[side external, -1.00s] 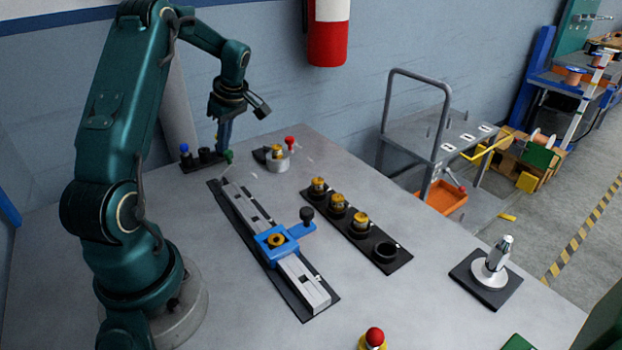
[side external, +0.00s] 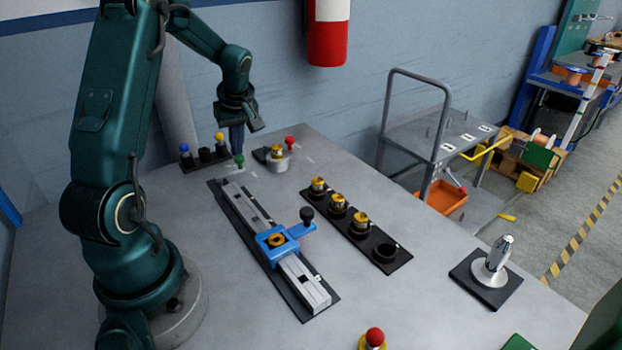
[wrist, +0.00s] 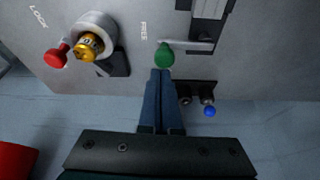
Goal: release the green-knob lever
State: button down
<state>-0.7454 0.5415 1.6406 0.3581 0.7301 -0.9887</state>
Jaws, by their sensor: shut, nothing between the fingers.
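The green knob (wrist: 164,55) sits on a short metal lever arm (wrist: 196,47) at the far end of the rail, beside the printed word FREE. In the side view, the green knob (side external: 239,161) is just below my fingertips. My gripper (side external: 237,152) points down with its fingers shut and nothing between them. In the wrist view, the closed fingertips (wrist: 162,73) are right beside the knob; I cannot tell whether they touch it.
A round grey holder with a gold pulley (wrist: 89,46) and a red knob (wrist: 57,55) stands near the word LOCK. The blue slider (side external: 277,242) is on the rail. A black block with blue (side external: 184,148) and yellow (side external: 219,137) knobs stands behind.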

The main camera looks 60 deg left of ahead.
jog(key=shift+a, duration=0.15)
dwell(0.4)
jog(key=shift+w+a, duration=0.1)
jog(key=shift+a, duration=0.15)
jog(key=a, duration=0.1)
jog(key=a+r, duration=0.1)
jog(key=a, duration=0.1)
jog(key=shift+w+r, duration=0.25)
jog(key=v, duration=0.9)
jog(key=shift+s, duration=0.2)
jog(key=shift+d, duration=0.15)
